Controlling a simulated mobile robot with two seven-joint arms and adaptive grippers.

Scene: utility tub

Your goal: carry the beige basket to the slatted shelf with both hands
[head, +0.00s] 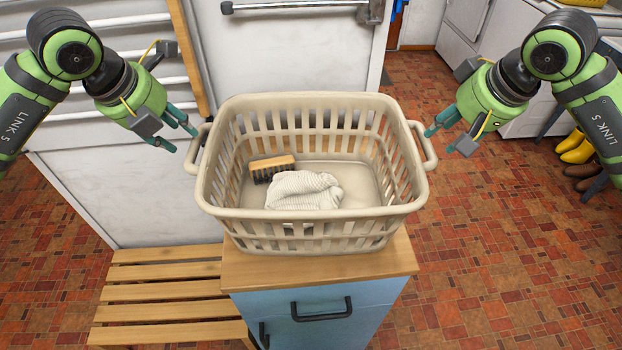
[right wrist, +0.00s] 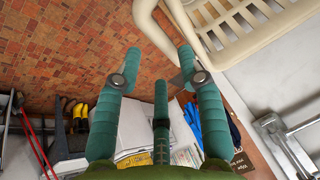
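The beige basket (head: 320,228) stands upright on the wooden top of a blue cabinet (head: 335,265) in the head view. It holds a brush (head: 271,167) and a whitish cloth (head: 302,190). My left gripper (head: 180,134) is open and empty, just left of the basket's left handle (head: 196,150). My right gripper (head: 440,135) is open beside the right handle (head: 427,146); in the right wrist view the basket's handle (right wrist: 158,28) shows just beyond the spread fingers (right wrist: 160,75). The slatted shelf (head: 165,312) is wooden and bare, low at the left of the cabinet.
A white door with a metal bar (head: 295,6) stands behind the basket. Yellow boots (head: 574,148) are on the floor at the right. The red tiled floor (head: 500,260) is clear to the right of the cabinet.

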